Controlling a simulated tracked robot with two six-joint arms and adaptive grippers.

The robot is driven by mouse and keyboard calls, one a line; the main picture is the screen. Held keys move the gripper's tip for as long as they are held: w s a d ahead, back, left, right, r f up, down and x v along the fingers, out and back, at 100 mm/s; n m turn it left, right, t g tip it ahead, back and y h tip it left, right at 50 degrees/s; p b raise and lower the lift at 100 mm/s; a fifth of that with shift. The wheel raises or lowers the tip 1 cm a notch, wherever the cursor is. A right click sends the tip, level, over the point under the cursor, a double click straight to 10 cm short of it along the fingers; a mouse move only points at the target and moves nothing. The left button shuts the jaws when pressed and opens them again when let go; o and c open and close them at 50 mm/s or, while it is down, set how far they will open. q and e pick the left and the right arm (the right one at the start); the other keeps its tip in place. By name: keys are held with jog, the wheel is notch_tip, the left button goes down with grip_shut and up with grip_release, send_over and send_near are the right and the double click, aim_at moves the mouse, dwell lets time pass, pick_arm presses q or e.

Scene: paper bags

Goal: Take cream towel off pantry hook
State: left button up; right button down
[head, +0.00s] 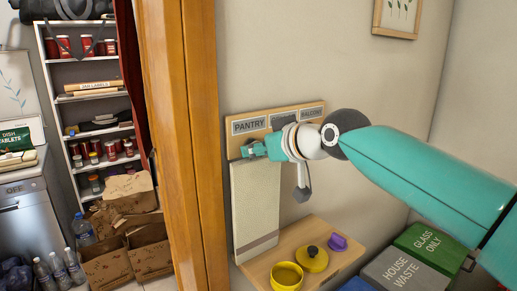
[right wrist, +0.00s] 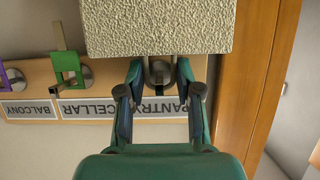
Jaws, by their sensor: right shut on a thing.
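The cream towel (head: 255,208) hangs flat and upright below the PANTRY label on the wooden hook board (head: 235,116) in the head view. Its textured upper part also shows at the top of the right wrist view (right wrist: 158,28). My right gripper (head: 254,150) is at the towel's top edge, with its fingers either side of the round metal pantry hook (right wrist: 159,74), shut on the towel. The fingertips are partly hidden behind the towel in the wrist view. My left gripper is not in view.
A green-tagged item (right wrist: 67,66) hangs at the neighbouring CELLAR hook. GLASS ONLY (head: 430,243) and HOUSE WASTE (head: 400,270) bins stand to the right. A wooden door frame (head: 190,130) is close left.

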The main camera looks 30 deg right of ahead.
jog(key=shift+r, duration=0.25)
jog(key=shift+r+p, duration=0.2)
jog(key=shift+p, duration=0.15)
jog(key=shift+s, duration=0.1)
jog(key=shift+s, duration=0.3)
jog(key=f+b+v, duration=0.1)
jog(key=f+v, duration=0.1)
jog(key=v, duration=1)
jog(key=shift+s+d+b, duration=0.15)
jog(key=shift+s+b, duration=0.25)
jog(key=shift+s, duration=0.25)
